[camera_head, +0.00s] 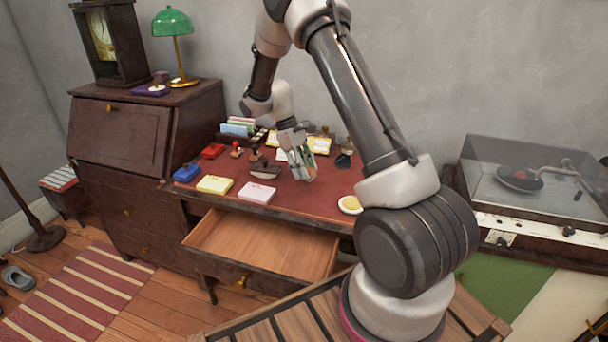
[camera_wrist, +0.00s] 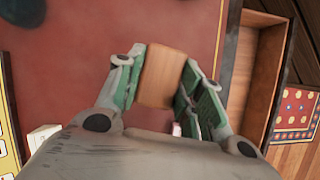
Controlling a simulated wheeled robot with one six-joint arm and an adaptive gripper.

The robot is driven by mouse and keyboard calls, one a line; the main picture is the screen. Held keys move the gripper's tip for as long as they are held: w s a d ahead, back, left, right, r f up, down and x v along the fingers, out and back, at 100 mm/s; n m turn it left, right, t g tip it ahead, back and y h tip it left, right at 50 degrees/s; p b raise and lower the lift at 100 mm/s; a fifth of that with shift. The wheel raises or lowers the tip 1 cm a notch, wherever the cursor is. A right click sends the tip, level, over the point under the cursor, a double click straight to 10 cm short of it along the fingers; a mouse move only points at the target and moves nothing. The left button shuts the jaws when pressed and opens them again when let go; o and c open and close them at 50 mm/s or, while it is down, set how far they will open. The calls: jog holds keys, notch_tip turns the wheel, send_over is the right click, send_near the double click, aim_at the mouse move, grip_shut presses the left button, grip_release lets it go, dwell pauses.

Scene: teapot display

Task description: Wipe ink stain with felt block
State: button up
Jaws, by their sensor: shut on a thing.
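My gripper (camera_head: 303,174) is over the red desk top (camera_head: 318,193), with its fingers pointing down. In the wrist view its green-padded fingers (camera_wrist: 162,67) are shut on a tan-brown block (camera_wrist: 160,88), which looks like the felt block with a wooden back. The block's underside is hidden, and I cannot tell whether it touches the desk top. The red surface (camera_wrist: 100,60) shows around it. I cannot make out an ink stain in either view; the gripper and block hide part of the surface.
An open drawer (camera_head: 262,248) juts out below the desk's front edge. A yellow pad (camera_head: 214,184), a pink pad (camera_head: 257,192), a dark rocker blotter (camera_head: 264,171) and stamps stand left of my gripper. A white dish (camera_head: 350,211) with a yellow sponge is to the right.

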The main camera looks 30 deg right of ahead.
jog(key=shift+r, duration=1.05)
